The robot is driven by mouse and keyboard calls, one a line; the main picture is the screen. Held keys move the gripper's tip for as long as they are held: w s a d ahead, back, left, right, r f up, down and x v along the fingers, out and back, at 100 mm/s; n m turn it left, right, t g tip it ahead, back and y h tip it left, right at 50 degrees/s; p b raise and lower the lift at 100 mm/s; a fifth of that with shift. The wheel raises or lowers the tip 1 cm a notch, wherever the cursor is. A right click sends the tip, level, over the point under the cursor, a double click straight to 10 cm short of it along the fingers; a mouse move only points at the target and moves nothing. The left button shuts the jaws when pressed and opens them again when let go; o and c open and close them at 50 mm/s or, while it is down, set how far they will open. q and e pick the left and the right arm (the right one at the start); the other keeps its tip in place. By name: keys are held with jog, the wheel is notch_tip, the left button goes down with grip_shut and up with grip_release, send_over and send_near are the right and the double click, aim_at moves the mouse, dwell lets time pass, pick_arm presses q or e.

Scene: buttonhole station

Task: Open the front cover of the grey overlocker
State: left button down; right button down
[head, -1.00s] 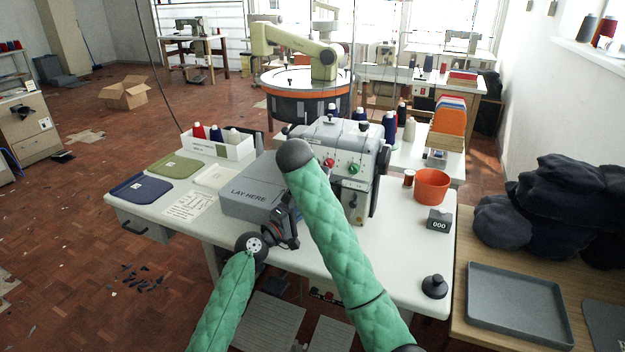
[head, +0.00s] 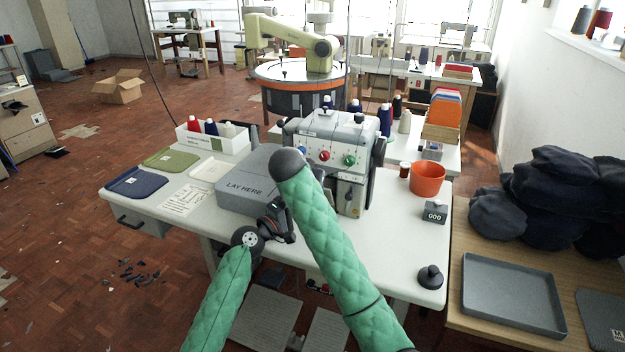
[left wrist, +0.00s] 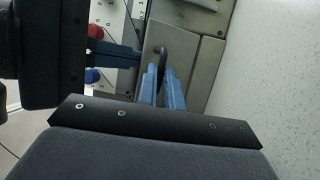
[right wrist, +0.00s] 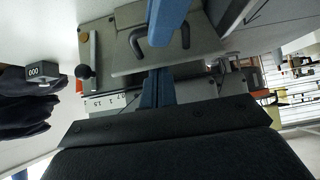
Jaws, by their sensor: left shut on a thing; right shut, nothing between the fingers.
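The grey overlocker (head: 325,135) stands on the white table, with red and green dials on its front. My right arm hides part of its front in the head view. In the right wrist view its grey front cover (right wrist: 200,58) carries a dark bent handle (right wrist: 138,42). The handle also shows in the left wrist view (left wrist: 162,50). My left gripper (left wrist: 164,88) is shut on this handle. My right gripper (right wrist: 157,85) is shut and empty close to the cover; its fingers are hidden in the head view. I cannot tell how far the cover is open.
An orange pot (head: 427,178), a "000" counter (head: 435,212) and a black knobbed object (head: 430,277) stand to the right. The table's front right is mostly clear.

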pick_arm(q)
jog(key=shift+w+r, duration=0.1)
jog(key=shift+r, duration=0.25)
pick_arm(e)
jog(key=shift+s+a+f, duration=0.1)
jog(key=shift+a+f, duration=0.05)
jog(key=shift+f, duration=0.1)
